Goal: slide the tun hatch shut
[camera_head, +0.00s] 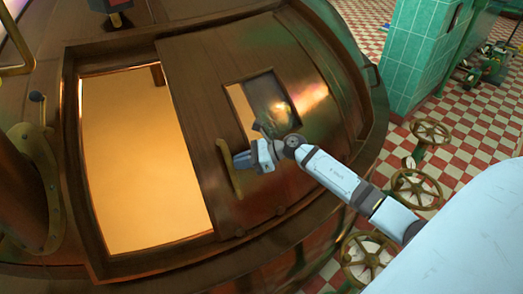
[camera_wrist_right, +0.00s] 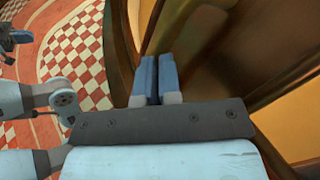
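The tun hatch (camera_head: 190,85) is a copper sliding panel with a small window, on the domed copper tun. It stands to the right of a large opening (camera_head: 140,165), where a glowing golden inside shows. A brass handle (camera_head: 229,168) stands upright near the hatch's left edge. My right gripper (camera_head: 240,160) is at the handle's right side, its fingertips touching or very close to it. In the right wrist view, the two blue fingers (camera_wrist_right: 157,78) are together with only a thin dark gap. I see no handle between them.
A brass fitting with a small lever (camera_head: 38,98) stands left of the opening. Several brass valve wheels (camera_head: 417,188) stand at the right, near my right arm. A green tiled pillar (camera_head: 420,50) rises from the red-and-white checkered floor behind.

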